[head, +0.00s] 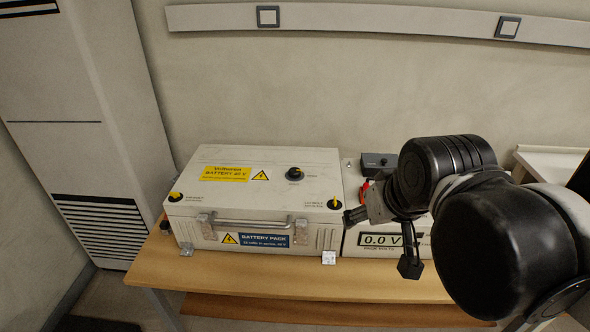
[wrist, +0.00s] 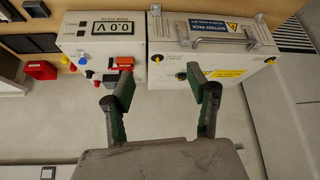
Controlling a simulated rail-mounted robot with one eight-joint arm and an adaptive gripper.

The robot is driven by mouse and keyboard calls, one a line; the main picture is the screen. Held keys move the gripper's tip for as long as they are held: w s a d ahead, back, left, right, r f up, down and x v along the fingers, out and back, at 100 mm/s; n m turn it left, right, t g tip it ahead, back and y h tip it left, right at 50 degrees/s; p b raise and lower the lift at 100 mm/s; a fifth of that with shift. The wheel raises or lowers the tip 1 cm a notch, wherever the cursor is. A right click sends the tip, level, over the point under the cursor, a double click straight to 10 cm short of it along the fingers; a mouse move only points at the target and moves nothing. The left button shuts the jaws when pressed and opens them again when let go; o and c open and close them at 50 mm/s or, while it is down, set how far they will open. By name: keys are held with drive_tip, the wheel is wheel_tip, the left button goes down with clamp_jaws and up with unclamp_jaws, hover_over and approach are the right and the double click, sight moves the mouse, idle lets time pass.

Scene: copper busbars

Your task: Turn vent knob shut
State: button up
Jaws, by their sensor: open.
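The vent knob looks to be the round black knob (head: 295,173) with a small light mark, on the battery box's lid. Its label is too small to read. In the wrist view, which sees the scene upside down, the knob (wrist: 181,76) shows beside the right fingertip. The white battery box (head: 270,192) sits closed on the table. My gripper (head: 380,240) is open and empty, in front of the box's right end and the voltage meter unit. In the wrist view my gripper (wrist: 159,72) has its two fingers spread wide, with nothing between them.
The meter unit (head: 349,233) reads 0.0 V and stands right of the box, partly hidden by my arm. Black-and-yellow corner knobs (head: 334,203) and a front handle (head: 250,223) stick out. The wooden table's (head: 230,277) front strip is mostly clear.

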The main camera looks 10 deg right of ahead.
drive_tip(key=w+a+r+n+g, duration=0.1)
drive_tip(key=w+r, duration=0.2)
drive_tip(key=w, duration=0.2)
drive_tip(key=w+r+n+g, duration=0.1)
drive_tip(key=w+r, duration=0.2)
drive_tip(key=w, duration=0.3)
drive_tip(key=n+g+p, duration=0.4)
drive_tip(key=g, duration=0.1)
hover_over(295, 170)
wheel_tip(295, 170, down, 12)
drive_tip(key=r, duration=0.1)
wheel_tip(295, 170, down, 14)
drive_tip(key=shift+b, duration=0.65)
drive_tip(key=c, duration=1.1)
drive_tip(key=shift+c, duration=0.2)
